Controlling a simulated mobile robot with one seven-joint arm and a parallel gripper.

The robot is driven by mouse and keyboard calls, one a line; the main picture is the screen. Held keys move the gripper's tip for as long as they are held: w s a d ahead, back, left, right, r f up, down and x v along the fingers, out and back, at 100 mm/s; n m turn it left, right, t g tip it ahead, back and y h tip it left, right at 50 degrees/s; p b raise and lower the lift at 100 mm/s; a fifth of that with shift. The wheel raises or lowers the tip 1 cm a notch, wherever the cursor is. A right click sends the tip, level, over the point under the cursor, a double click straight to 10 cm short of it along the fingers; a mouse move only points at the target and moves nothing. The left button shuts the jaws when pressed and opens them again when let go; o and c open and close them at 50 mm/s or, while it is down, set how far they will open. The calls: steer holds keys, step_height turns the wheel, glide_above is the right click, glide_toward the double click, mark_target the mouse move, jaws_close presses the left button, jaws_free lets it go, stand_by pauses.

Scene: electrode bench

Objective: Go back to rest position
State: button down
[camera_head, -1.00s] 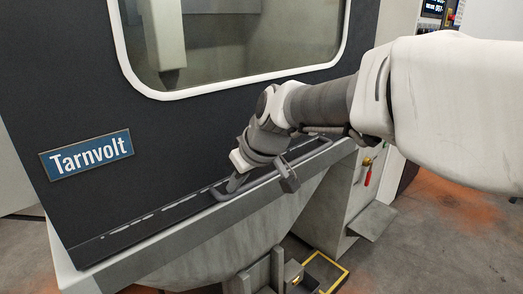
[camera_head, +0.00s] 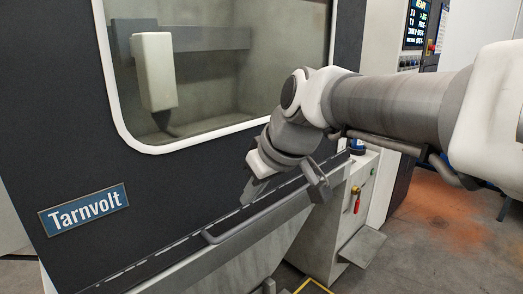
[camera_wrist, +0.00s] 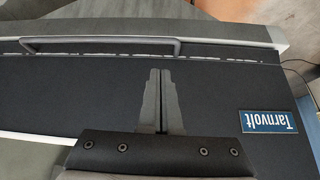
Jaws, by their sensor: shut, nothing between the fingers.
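My gripper (camera_head: 250,192) is in front of the dark machine door, near its lower edge and above the door's grey bar handle (camera_head: 252,220). In the wrist view my gripper (camera_wrist: 161,74) shows its two dark fingers together, with nothing between them. The handle also crosses the upper part of the wrist view (camera_wrist: 100,40), apart from the fingertips. The dark door (camera_head: 60,110) has a white-framed window and a blue "Tarnvolt" sign (camera_head: 84,210) at left. The sign appears upside down in the wrist view (camera_wrist: 269,122).
A control panel (camera_head: 416,22) with a screen is at the upper right. Open floor (camera_head: 440,240) lies at the lower right.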

steer(key=s+d+f+m+h, duration=0.2)
steer(key=s+d+f+m, duration=0.2)
steer(key=s+d, duration=0.4)
steer(key=s+d+f+m+h, duration=0.2)
steer(key=s+d+f+m, duration=0.2)
steer(key=s+d, duration=0.45)
step_height(320, 180, up, 17)
steer(key=w+p, duration=0.1)
steer(key=p, duration=1.6)
steer(key=shift+t, duration=0.3)
steer(key=shift+f, duration=0.1)
